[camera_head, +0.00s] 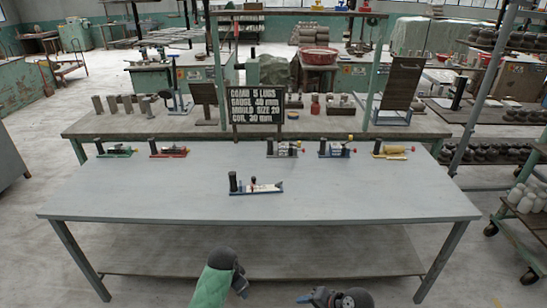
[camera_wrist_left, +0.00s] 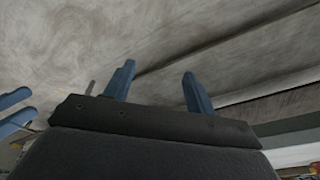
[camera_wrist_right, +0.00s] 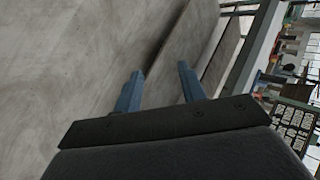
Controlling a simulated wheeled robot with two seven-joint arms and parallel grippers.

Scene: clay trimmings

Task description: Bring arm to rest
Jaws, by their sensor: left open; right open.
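My left gripper (camera_head: 241,287) hangs low in front of the table, at the bottom middle of the head view. In the left wrist view its two blue fingers (camera_wrist_left: 158,85) stand apart with nothing between them. My right gripper (camera_head: 306,298) is low at the bottom edge, right of the left one. In the right wrist view its fingers (camera_wrist_right: 160,82) are also apart and empty. Both grippers are clear of the tabletop. Blue fingertips, apparently of my other gripper, show at the left edge of the left wrist view.
A grey table (camera_head: 180,200) with a lower shelf stands ahead. A small blue-based fixture (camera_head: 256,188) sits near its middle, and several more line its back edge. A black sign (camera_head: 255,105) stands behind them. The front of the tabletop is clear.

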